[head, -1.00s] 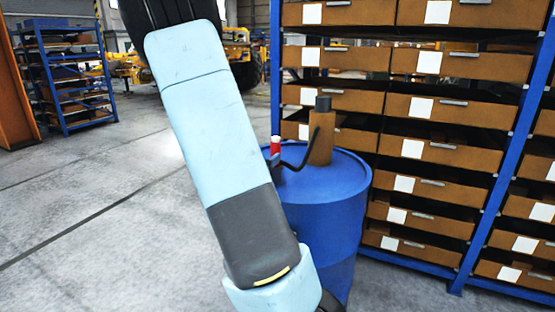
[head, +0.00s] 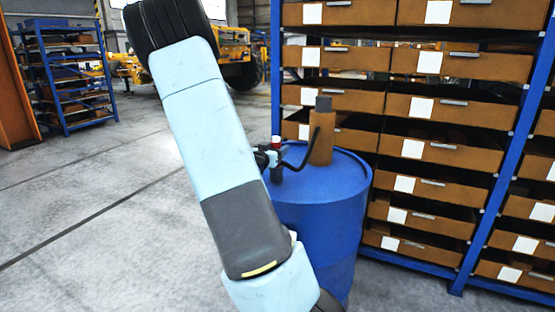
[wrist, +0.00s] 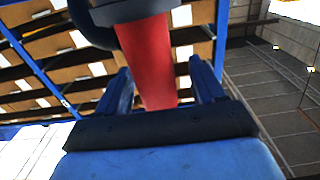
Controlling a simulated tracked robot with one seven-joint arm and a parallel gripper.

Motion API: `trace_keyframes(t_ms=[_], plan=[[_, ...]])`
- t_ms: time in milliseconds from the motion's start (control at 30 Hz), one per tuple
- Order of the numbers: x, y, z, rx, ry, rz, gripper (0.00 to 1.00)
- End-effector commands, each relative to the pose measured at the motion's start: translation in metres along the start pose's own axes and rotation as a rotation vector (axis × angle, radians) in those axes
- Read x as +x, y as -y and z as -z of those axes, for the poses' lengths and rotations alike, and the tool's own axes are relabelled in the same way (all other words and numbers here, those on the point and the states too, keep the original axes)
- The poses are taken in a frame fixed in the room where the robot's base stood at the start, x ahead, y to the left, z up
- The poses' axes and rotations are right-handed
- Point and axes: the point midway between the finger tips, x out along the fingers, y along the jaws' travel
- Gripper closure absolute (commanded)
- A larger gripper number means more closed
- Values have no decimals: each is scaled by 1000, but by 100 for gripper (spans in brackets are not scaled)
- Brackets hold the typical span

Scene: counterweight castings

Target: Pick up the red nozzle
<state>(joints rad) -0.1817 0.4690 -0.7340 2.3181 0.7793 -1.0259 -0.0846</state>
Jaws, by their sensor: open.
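The red nozzle (head: 276,140) stands over the top of the blue drum. Only its upper end shows in the head view, and dark parts cover the rest. In the wrist view the red nozzle (wrist: 150,65) rises between the two blue fingers of my gripper (wrist: 161,72). The fingers are open, one on each side of it, with a visible gap on the right; contact on the left cannot be told. In the head view my gripper (head: 267,158) shows small beside the nozzle, partly hidden by my arm.
The blue drum (head: 325,205) also carries a brown bottle (head: 321,140) with a dark cap and a curved black hose (head: 303,156), close right of the nozzle. A blue rack (head: 500,165) with brown bins stands behind. Open concrete floor (head: 90,200) lies to the left.

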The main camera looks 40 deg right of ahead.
Motion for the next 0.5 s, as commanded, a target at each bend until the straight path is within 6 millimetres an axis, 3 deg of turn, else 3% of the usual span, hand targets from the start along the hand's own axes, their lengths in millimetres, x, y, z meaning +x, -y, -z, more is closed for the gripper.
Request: trace_keyframes(t_ms=[67,500], plan=[[0,0,0,0,0,0,32],[0,0,0,0,0,0,74]])
